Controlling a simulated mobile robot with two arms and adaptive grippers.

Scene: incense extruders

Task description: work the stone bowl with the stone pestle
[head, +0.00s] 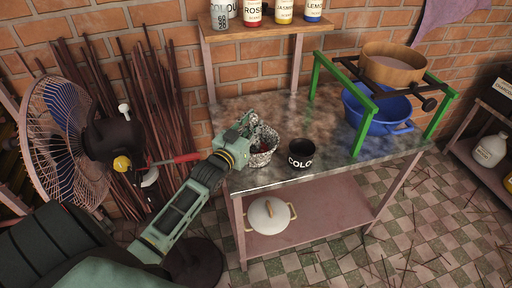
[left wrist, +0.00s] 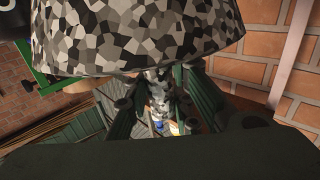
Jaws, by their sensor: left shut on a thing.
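The stone bowl (head: 264,158), speckled black, white and grey, stands on the metal-topped table near its left end. In the left wrist view a large speckled surface (left wrist: 140,35) fills the top, close to the fingers; it looks like the bowl. My left gripper (head: 239,137) is at the bowl's upper left side, shut on the speckled stone pestle (head: 250,122). A piece of the pestle (left wrist: 157,90) shows between the fingers in the left wrist view. The pestle's lower end and the bowl's inside are mostly hidden. My right gripper is not in view.
A black cup (head: 301,157) stands right of the bowl on the table (head: 290,108). A green frame (head: 364,125) with a wooden sieve (head: 393,66) stands over a blue basin (head: 372,105) at the right. A fan (head: 65,130) is at the left. A lidded pot (head: 270,215) sits on the lower shelf.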

